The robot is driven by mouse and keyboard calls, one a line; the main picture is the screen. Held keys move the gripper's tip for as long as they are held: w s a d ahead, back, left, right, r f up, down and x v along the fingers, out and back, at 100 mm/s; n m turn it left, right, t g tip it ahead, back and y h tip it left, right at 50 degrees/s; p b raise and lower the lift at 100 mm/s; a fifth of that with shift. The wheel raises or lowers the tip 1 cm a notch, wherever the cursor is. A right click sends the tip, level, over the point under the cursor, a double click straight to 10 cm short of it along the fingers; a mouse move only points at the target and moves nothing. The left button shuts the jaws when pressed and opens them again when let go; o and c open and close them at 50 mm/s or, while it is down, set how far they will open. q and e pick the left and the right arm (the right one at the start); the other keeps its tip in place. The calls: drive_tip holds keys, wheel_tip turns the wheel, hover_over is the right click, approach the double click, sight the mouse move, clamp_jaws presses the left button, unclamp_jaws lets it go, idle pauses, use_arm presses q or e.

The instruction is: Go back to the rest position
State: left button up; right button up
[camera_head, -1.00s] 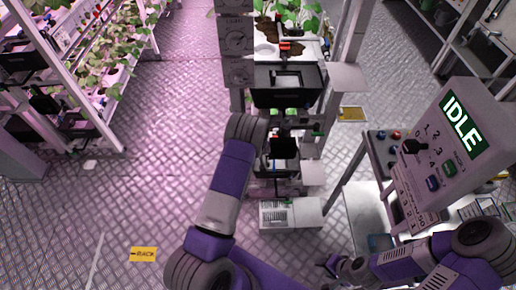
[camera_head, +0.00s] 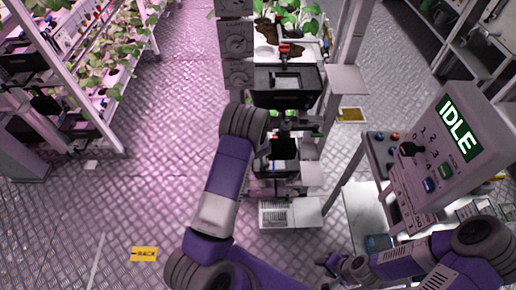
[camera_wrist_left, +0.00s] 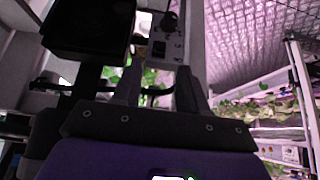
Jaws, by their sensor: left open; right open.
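My left arm (camera_head: 222,185) rises in the middle of the head view, bent at a dark joint, in front of the rack column. Its gripper is mostly hidden there among dark parts. In the left wrist view my left gripper (camera_wrist_left: 157,88) shows two dark fingers spread apart with nothing between them. My right gripper (camera_head: 338,264) is low in the head view, left of the right forearm. It is small and dark, open, and no held thing shows.
A control panel (camera_head: 472,165) reading IDLE stands at right. A rack column (camera_head: 236,40) with a black bin (camera_head: 285,98) stands ahead. Plant shelves (camera_head: 85,95) are at left. A yellow floor label (camera_head: 144,254) lies on open metal floor.

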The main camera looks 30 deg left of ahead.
use_arm(q)
drive_tip(key=shift+s+d+r, duration=0.2)
drive_tip(key=shift+s+r, duration=0.15)
drive_tip(key=shift+r, duration=0.2)
drive_tip(key=s+d+f+m+g+h, duration=0.1)
drive_tip(key=s+d+f+h, duration=0.1)
drive_tip(key=s+d+f, duration=0.35)
drive_tip(key=s+d+f+m+g+h, duration=0.1)
drive_tip(key=s+d+f+g+h, duration=0.1)
drive_tip(key=s+d, duration=0.55)
drive_tip(key=s+d+r+m+g+h, duration=0.1)
drive_tip(key=s+d+r+g+h, duration=0.1)
drive_tip(key=s+d, duration=0.8)
drive_tip(key=s+h, duration=0.1)
drive_tip(key=s, duration=0.3)
drive_tip(key=shift+s+d+r+m+h, duration=0.2)
drive_tip(key=shift+s+m+h, duration=0.1)
drive_tip(key=shift+m, duration=0.1)
drive_tip(key=shift+a, duration=0.1)
